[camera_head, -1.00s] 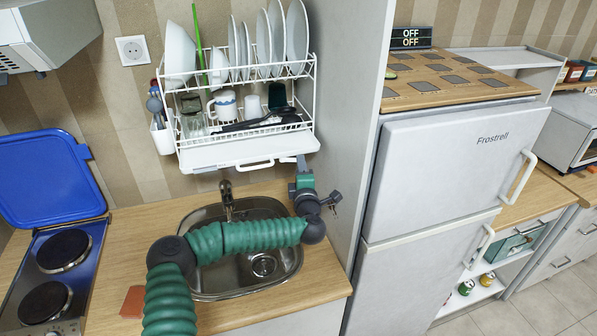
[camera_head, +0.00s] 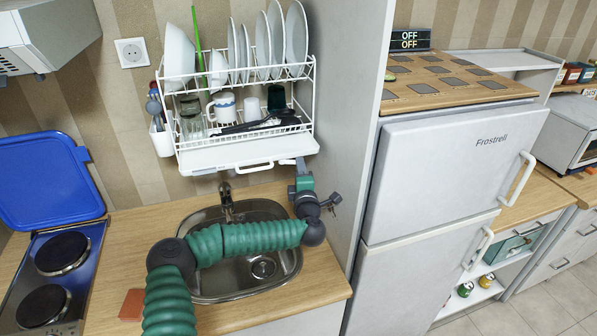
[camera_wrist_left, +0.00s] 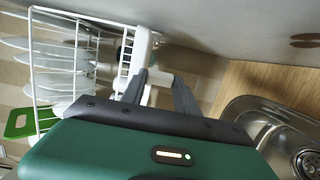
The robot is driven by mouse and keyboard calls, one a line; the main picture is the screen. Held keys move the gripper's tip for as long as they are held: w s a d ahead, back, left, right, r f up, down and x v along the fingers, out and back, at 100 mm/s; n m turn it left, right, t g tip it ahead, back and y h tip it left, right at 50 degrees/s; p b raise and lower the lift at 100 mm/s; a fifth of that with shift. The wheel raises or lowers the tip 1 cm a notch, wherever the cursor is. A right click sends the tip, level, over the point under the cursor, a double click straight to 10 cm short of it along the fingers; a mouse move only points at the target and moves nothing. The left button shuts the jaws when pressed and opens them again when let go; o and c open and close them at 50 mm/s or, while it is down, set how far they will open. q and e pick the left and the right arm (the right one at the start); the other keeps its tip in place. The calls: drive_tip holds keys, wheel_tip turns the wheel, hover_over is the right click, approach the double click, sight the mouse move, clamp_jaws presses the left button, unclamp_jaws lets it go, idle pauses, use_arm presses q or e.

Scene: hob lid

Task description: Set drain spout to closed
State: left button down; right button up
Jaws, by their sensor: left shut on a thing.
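The drain spout (camera_head: 287,161) is a small white piece at the lower right end of the drip tray under the white dish rack. In the left wrist view the white spout part (camera_wrist_left: 149,75) lies between the two dark fingers. My left gripper (camera_head: 302,164) is shut on this spout, above the right side of the sink. It also shows in the left wrist view (camera_wrist_left: 158,84). The fingers and wrist partly hide the spout, so its exact angle is hard to tell. My right gripper is in neither view.
The dish rack (camera_head: 313,100) holds plates and cups, with a drip tray (camera_head: 215,158) below. Under my arm is the sink (camera_head: 200,291) with its tap (camera_head: 226,198). A tall grey panel (camera_head: 352,130) stands close to the right of my gripper.

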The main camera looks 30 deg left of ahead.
use_arm(q)
drive_tip(key=shift+w+d+f, duration=0.1)
drive_tip(key=shift+d+f, duration=0.1)
drive_tip(key=shift+d, duration=0.15)
drive_tip(key=c, duration=1.3)
unclamp_jaws()
drive_tip(key=o, duration=0.4)
drive_tip(key=shift+w+f, duration=0.1)
drive_tip(key=shift+w, duration=0.2)
drive_tip(key=b+v, duration=0.3)
drive_tip(key=v, duration=1.3)
drive_tip(key=shift+s+d+b, duration=0.25)
drive_tip(key=shift+b, duration=0.1)
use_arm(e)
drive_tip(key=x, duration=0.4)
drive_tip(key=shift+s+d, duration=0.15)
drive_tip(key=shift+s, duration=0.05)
